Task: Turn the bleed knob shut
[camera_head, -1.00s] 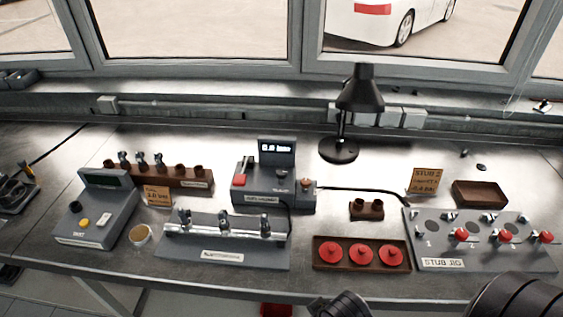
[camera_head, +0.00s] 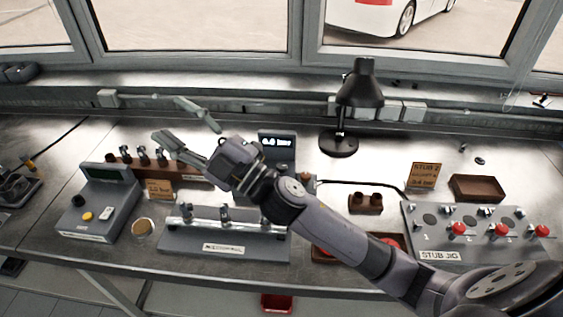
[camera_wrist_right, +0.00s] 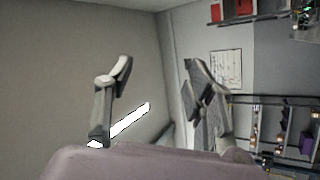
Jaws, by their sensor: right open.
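The grey pressure unit (camera_head: 278,147) with a lit display reading in bar stands mid-table in the head view. My right arm and gripper cover most of its front, so the bleed knob cannot be made out. My right gripper (camera_head: 168,118) is open and empty, raised in front of and left of the display, its fingers pointing left. In the right wrist view its two fingers (camera_wrist_right: 160,80) are spread with nothing between them, facing a wall and shelves. My left gripper is not in view.
A grey stub jig (camera_head: 437,255) with red knobs is at the right. A black lamp (camera_head: 339,146) stands behind. A rail fixture (camera_head: 190,249) and a grey scale-like box (camera_head: 88,236) are at the left. My forearm partly covers a tray of red discs (camera_head: 392,241).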

